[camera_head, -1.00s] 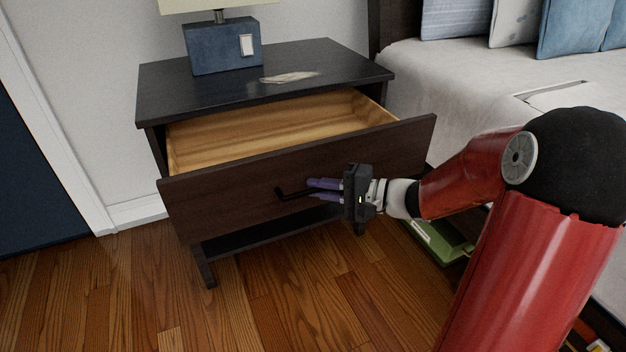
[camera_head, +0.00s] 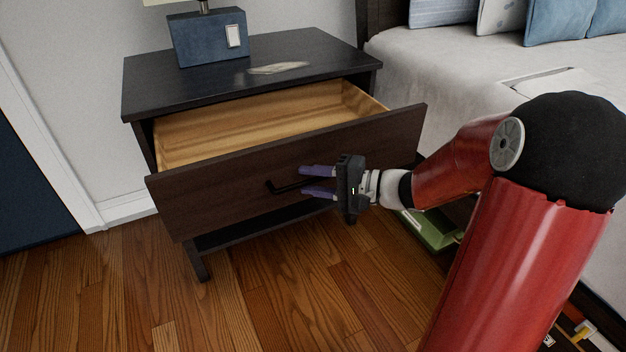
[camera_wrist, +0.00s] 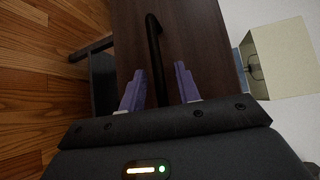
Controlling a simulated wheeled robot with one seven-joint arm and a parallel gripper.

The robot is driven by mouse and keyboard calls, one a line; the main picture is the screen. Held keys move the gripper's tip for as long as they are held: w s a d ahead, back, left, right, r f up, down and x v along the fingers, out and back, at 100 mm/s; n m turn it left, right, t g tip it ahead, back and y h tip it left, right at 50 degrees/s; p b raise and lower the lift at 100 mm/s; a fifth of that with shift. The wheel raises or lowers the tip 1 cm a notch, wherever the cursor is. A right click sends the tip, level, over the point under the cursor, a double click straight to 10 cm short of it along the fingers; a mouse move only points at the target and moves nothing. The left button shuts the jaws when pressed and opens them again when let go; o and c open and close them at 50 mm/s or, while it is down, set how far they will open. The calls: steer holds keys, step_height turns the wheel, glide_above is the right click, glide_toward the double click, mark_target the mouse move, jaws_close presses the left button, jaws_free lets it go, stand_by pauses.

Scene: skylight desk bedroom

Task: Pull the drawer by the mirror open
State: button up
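The drawer (camera_head: 230,185) of the dark nightstand (camera_head: 300,52) stands well out, and its light wooden inside shows empty from above. Its black bar handle (camera_head: 284,187) is on the dark front. My gripper (camera_head: 318,182) is at the handle with its purple fingers spread apart. In the wrist view the handle (camera_wrist: 154,50) runs between the two fingers of my gripper (camera_wrist: 158,85), with a gap on each side. No mirror is in view; a flat, pale, shiny thing (camera_head: 278,68) lies on the nightstand top.
A blue lamp base (camera_head: 208,38) stands on the nightstand. The bed (camera_head: 450,75) with pillows is to the right. A green thing (camera_head: 432,230) lies low beside the bed, behind my arm. The wooden floor (camera_head: 270,300) in front is clear.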

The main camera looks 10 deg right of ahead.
steer(key=v, duration=0.7)
steer(key=shift+s+d, duration=0.2)
steer(key=shift+d, duration=0.05)
steer(key=s+a+n+g+h+p, duration=0.3)
steer(key=s+a+n+g+h, duration=0.35)
steer(key=s, duration=0.65)
steer(key=s+d+r+t+h+p, duration=0.2)
steer(key=s+d+r+t+h, duration=0.2)
steer(key=r+h, duration=0.3)
steer(key=shift+s+d+n+h, duration=0.35)
steer(key=shift+s+d+h, duration=0.1)
steer(key=shift+s+d, duration=0.1)
steer(key=shift+r+t, duration=0.1)
steer(key=shift+t, duration=0.15)
